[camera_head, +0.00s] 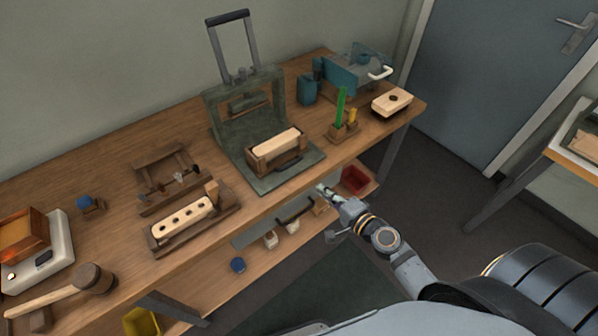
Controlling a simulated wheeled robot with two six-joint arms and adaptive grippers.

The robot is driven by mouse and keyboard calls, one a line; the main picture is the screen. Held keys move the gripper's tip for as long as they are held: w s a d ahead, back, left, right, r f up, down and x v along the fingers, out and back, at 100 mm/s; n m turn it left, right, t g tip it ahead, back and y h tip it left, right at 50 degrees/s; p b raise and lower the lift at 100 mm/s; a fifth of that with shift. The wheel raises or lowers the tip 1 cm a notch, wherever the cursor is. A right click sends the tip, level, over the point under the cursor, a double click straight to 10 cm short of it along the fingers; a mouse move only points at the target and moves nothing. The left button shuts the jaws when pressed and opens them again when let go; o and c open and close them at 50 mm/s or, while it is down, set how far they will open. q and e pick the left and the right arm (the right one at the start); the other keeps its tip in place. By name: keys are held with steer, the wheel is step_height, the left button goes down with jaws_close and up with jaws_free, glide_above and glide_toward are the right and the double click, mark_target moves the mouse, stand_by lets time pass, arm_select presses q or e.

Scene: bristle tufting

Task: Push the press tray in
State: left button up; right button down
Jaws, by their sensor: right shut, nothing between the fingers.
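The press (212,104) is a dark green-grey frame with a raised lever handle, standing at the back middle of the workbench. Its tray (256,164) is brown, holds a pale wooden block (275,144), and sits on the base plate in front of the press opening, so it is out toward the bench's front. A dark curved handle (289,165) is on the tray's front. My right gripper (324,189) is shut and empty by the bench's front edge, to the right of and nearer than the tray handle, apart from it. My left gripper is out of view.
A wooden fixture with a holed block (182,222) lies left of the press. A small holder with green and yellow pieces (342,131) and a block on a brown base (391,103) stand right. A mallet (88,281) lies front left. A lower shelf holds small items.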

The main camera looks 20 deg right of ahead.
steer(key=p, duration=0.2)
glide_toward(280, 153)
steer(key=shift+s+d+f, duration=0.1)
steer(key=shift+d+f, duration=0.05)
steer(key=shift+f, duration=0.35)
steer(key=shift+s+d+f, duration=0.1)
steer(key=shift+d+f, duration=0.05)
steer(key=shift+f, duration=0.35)
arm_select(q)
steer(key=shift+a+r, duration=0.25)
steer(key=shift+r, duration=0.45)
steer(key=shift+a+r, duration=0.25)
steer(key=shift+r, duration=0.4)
arm_select(e)
steer(key=shift+w+a+f, duration=0.2)
steer(key=shift+w+a, duration=0.05)
steer(key=shift+w, duration=0.3)
